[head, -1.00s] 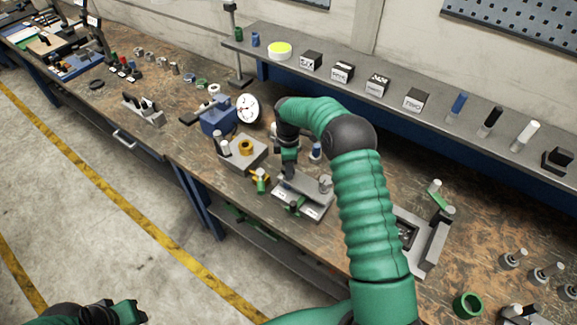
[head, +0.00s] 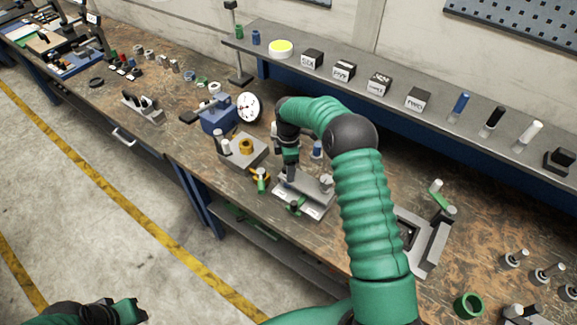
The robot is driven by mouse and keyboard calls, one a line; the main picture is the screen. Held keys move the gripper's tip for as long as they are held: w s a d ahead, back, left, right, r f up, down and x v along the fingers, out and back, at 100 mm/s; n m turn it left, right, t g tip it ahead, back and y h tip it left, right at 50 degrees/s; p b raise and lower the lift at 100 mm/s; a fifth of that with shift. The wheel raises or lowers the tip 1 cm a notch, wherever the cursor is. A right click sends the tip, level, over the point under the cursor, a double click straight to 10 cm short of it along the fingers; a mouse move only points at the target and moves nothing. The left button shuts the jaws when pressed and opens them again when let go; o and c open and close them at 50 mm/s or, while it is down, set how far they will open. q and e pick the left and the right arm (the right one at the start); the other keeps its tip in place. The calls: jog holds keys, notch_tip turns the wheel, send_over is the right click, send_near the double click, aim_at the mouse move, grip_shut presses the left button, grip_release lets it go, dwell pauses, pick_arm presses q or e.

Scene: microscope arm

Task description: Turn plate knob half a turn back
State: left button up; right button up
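A grey metal plate fixture (head: 312,192) stands near the front edge of the bench. A small green knob (head: 295,206) shows at its front side and a grey round knob (head: 326,181) at its right end. My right gripper (head: 289,173) points down at the left end of the plate, at or just above it. Its fingertips are too small and dark to tell whether they are shut on a knob, and any knob under them is hidden. My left gripper (head: 130,312) is at the lower left over the floor, away from the bench; its fingers are unclear.
A grey block with a brass ring (head: 246,146) stands left of the plate. A blue device with a white dial (head: 248,107) is behind it. A grey angled fixture (head: 432,246) lies right of my forearm. A shelf (head: 400,98) runs along the back.

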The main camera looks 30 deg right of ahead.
jog(key=shift+r, duration=0.1)
notch_tip(320, 180, up, 17)
jog(key=b, duration=0.2)
jog(key=shift+w+d, duration=0.1)
